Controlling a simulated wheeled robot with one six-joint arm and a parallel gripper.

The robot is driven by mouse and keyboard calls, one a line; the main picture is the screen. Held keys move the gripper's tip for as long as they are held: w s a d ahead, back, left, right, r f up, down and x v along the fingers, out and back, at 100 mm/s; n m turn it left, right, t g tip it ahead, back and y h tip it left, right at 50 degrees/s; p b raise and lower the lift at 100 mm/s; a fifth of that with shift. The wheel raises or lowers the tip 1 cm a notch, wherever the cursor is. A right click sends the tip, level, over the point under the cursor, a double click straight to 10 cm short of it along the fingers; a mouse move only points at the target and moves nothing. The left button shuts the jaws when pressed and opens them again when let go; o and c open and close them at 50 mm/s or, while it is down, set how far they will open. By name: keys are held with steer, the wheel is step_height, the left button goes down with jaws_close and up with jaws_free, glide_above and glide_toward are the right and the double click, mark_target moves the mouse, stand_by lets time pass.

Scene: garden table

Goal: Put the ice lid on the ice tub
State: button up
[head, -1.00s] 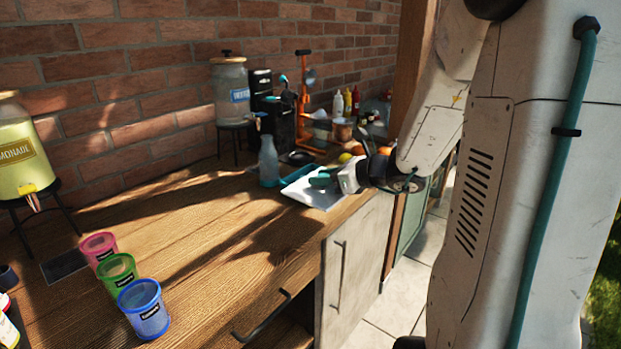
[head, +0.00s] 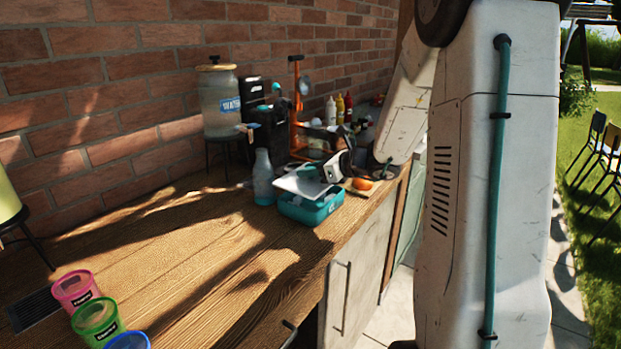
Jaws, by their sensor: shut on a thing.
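The ice tub (head: 312,211) is a teal box on the wooden counter, near its front edge. The ice lid (head: 299,182) is a flat white panel over the tub's top, slightly tilted. Part of the tub's opening shows below and to the right of the lid, so the lid does not cover it evenly. My gripper (head: 318,172) is at the lid's far right side and is shut on it. The fingertips are small and partly hidden, and I cannot tell whether the lid touches the rim.
A blue bottle (head: 263,178) stands just left of the tub. A water dispenser (head: 218,103), a black machine and an orange press (head: 296,105) stand behind. An orange fruit (head: 362,184) lies to the right. Several coloured cups stand front left; the middle counter is clear.

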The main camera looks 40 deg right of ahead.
mark_target(312, 180)
steer(key=f, duration=0.3)
steer(key=shift+w+d+f, duration=0.1)
steer(key=shift+w+f, duration=0.15)
steer(key=shift+w, duration=0.1)
steer(key=shift+s+d, duration=0.1)
steer(key=shift+d, duration=0.25)
steer(key=shift+f, duration=0.15)
steer(key=shift+a+f, duration=0.1)
steer(key=shift+f, duration=0.3)
steer(key=o, duration=1)
steer(key=shift+r, duration=0.1)
